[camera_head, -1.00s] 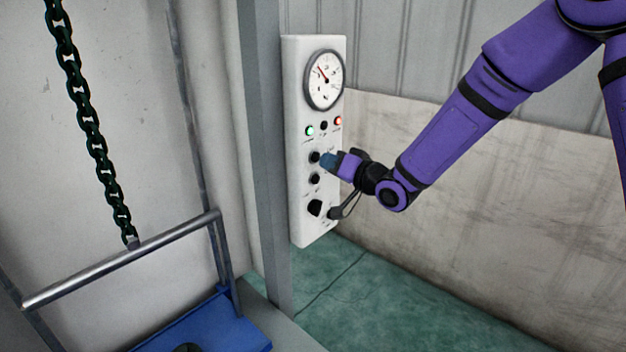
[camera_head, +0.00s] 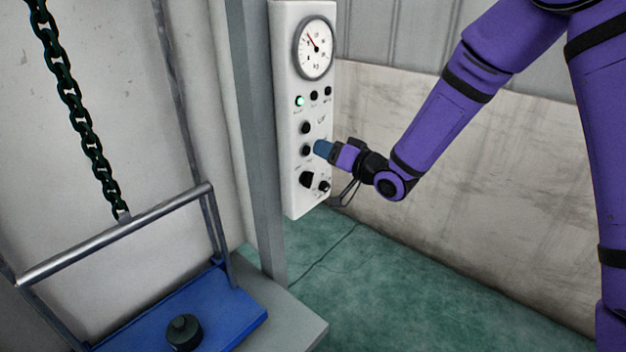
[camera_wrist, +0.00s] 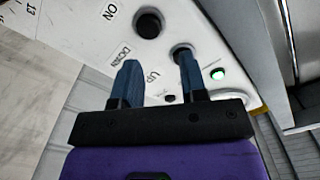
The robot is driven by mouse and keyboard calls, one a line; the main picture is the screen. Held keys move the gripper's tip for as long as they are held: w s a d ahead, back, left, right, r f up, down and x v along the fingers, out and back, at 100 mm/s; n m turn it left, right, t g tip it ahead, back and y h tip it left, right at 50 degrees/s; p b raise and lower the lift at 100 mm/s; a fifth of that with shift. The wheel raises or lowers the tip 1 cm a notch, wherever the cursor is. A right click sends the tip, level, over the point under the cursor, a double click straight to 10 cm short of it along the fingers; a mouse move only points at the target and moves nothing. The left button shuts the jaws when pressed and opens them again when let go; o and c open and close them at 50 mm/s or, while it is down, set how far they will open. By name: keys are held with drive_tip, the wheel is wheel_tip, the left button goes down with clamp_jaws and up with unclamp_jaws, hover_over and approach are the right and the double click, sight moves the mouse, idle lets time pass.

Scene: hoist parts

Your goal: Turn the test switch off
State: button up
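A white control panel (camera_head: 292,85) hangs on the wall side with a gauge, lamps, buttons and knobs. Near its bottom are a larger black knob (camera_head: 306,180) and a smaller dark knob (camera_head: 324,186). I cannot read which one is the test switch. My gripper (camera_head: 318,147) is in front of the panel, right of the lower black button (camera_head: 306,150). In the wrist view the two blue fingers of my gripper (camera_wrist: 158,75) are apart with nothing held. Black buttons (camera_wrist: 149,23) and the labels ON, DOWN and UP show there. The right finger partly overlaps one button.
A green lamp (camera_head: 300,101) is lit; the lamp at the row's right end (camera_head: 328,91) is dark. A grey post (camera_head: 262,150) stands left of the panel. A chain (camera_head: 75,110) meets a metal bar over a blue platform (camera_head: 225,305). Green floor lies below.

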drive_tip(key=n, duration=0.1)
approach(313, 178)
drive_tip(key=x, duration=0.9)
clamp_jaws()
